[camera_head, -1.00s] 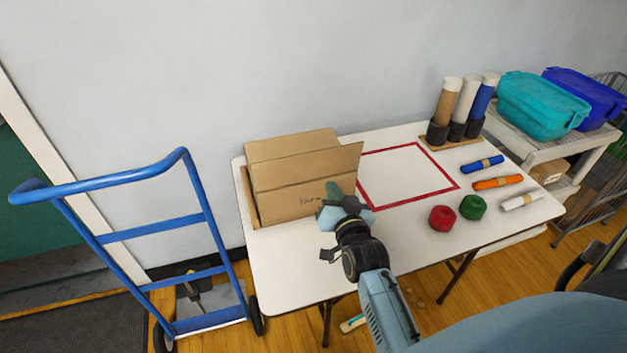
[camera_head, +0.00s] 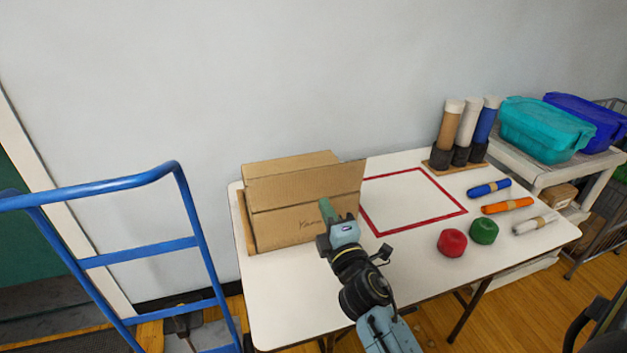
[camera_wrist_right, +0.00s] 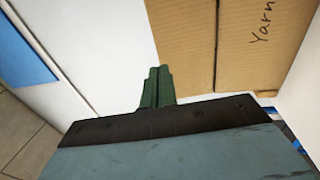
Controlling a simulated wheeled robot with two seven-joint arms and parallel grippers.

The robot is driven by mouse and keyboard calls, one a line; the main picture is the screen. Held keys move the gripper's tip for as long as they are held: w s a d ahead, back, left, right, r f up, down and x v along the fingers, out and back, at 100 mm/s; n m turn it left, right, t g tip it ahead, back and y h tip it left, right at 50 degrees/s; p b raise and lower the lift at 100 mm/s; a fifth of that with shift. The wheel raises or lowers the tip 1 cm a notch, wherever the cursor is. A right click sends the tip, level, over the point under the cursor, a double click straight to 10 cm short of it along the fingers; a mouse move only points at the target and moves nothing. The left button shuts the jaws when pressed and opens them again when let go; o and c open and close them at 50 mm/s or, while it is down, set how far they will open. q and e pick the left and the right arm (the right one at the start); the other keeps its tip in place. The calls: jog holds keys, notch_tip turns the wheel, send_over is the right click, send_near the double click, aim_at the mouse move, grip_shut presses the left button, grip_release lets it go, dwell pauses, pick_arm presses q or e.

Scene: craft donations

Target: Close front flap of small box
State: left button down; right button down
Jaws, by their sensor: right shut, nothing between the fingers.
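The small cardboard box (camera_head: 285,228) stands at the left end of the white table, with "Yarn" written on its front. Its front flap (camera_head: 305,190) stands raised along the front edge, and another flap (camera_head: 290,163) shows behind it. My right gripper (camera_head: 324,204) is in front of the box's front face, near its right side. Its green fingers are shut with nothing between them. In the right wrist view the shut fingers (camera_wrist_right: 157,87) appear beside the box's cardboard (camera_wrist_right: 235,45); I cannot tell if they touch it. My left gripper is out of view.
A red square outline (camera_head: 398,232) is marked on the table (camera_head: 285,300). Red (camera_head: 452,242) and green (camera_head: 484,231) yarn balls, several rolls and a stand of tubes (camera_head: 462,135) are to the right. A blue hand truck (camera_head: 135,255) stands left.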

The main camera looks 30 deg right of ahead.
aim_at(309, 172)
jog(key=x, duration=0.8)
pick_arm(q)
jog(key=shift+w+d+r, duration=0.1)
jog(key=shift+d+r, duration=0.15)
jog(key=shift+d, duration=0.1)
pick_arm(e)
jog(key=shift+w+d, duration=0.15)
jog(key=shift+w, duration=0.45)
pick_arm(q)
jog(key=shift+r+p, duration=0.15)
jog(key=shift+p, duration=0.15)
pick_arm(e)
jog(key=shift+r, duration=0.1)
